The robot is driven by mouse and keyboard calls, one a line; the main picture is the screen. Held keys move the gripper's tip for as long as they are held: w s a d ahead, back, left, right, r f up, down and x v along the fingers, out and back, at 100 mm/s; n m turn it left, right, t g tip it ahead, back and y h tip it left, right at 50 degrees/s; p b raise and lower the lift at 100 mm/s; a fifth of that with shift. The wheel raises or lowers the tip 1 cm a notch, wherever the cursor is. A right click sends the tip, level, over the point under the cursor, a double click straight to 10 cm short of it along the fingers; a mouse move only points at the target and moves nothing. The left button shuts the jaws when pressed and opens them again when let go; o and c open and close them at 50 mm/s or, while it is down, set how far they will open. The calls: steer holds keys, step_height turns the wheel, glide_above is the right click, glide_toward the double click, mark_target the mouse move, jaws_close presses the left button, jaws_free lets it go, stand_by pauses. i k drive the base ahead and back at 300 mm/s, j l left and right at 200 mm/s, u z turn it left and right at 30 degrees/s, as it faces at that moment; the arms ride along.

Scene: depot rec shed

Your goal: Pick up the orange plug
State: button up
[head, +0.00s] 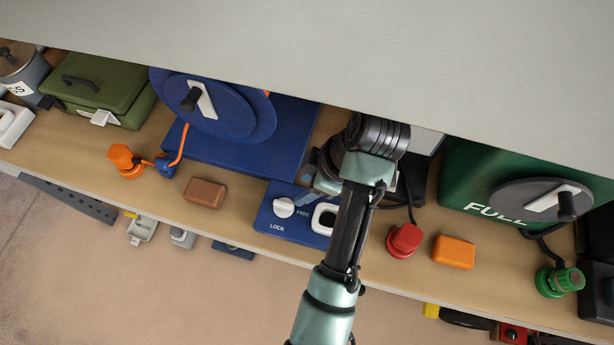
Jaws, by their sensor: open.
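The orange plug (122,158) stands on the wooden shelf at the left. An orange cable runs from beside it through a small blue fitting (166,166) up to the blue cable reel (215,105). My gripper (309,190) is well to the right of the plug, above the blue lock panel (285,222). My arm hides much of the gripper. It is open, and I see nothing held in it.
A brown block (205,192) lies between the plug and the lock panel. A green box (100,88) stands behind the plug. A red plug (404,240), an orange block (453,252) and a green plug (559,281) are at the right. A grey surface (400,50) overhangs the shelf.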

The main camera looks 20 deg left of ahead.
mark_target(119, 155)
steer(key=k, duration=1)
